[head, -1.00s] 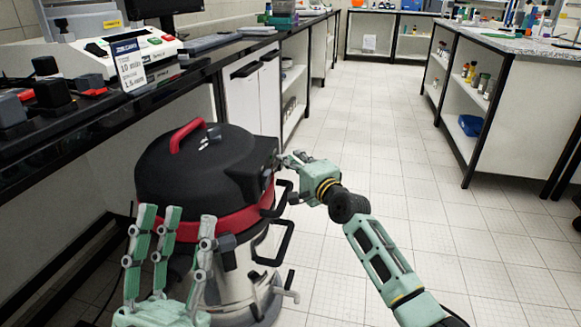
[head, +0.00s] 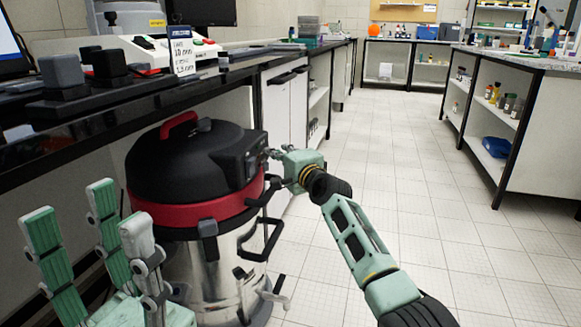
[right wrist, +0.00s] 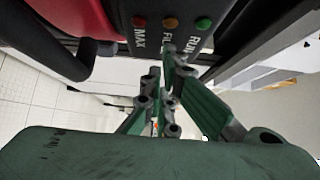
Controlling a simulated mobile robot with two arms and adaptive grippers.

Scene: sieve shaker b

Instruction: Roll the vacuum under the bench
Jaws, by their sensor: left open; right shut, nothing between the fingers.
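The vacuum (head: 215,225) has a black lid with a red handle, a red band and a shiny steel drum. It stands upright on the floor, beside and partly beneath the edge of the left bench (head: 130,127). My right gripper (head: 268,156) is shut and empty at the vacuum's control panel on its right side. In the right wrist view the fingers (right wrist: 163,62) are just by the panel's coloured buttons (right wrist: 171,22); I cannot tell whether they touch. My left gripper (head: 92,225) is open with fingers up, in front and left of the vacuum.
A labelled instrument (head: 150,52) and dark blocks stand on the left bench. A white cabinet (head: 283,110) closes the space under the bench behind the vacuum. The tiled aisle (head: 390,150) is clear; another bench (head: 527,120) stands at right.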

